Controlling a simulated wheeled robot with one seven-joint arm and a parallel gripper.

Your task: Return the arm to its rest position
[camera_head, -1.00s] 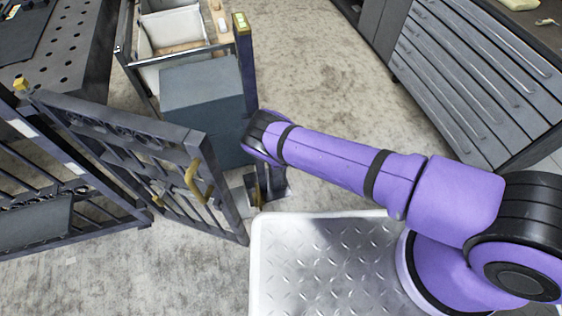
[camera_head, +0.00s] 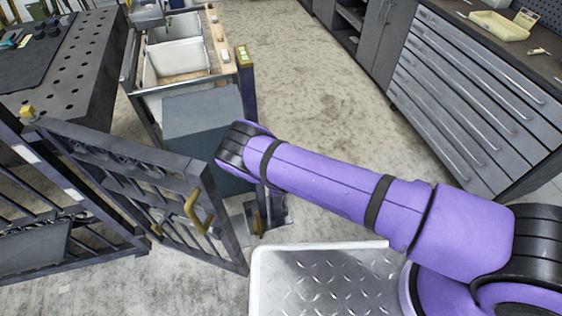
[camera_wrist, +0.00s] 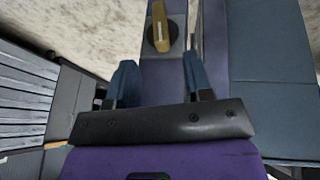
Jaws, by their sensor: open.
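My purple arm (camera_head: 335,190) reaches left from the lower right in the head view, bent at a black joint (camera_head: 238,148) in front of the grey-blue box. My gripper is hidden in the head view. In the wrist view my gripper (camera_wrist: 160,82) is open, with two dark blue fingers apart and nothing between them. Beyond the fingertips is a dark post surface with a yellow latch-like piece (camera_wrist: 160,28) on a dark round base, apart from the fingers.
A dark barred gate (camera_head: 150,190) with a yellow handle (camera_head: 197,210) stands at left. A post (camera_head: 246,85) and a grey-blue box (camera_head: 203,125) stand beyond it, near a cart with white bins (camera_head: 180,62). Drawers (camera_head: 475,95) stand at right. Floor between is clear.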

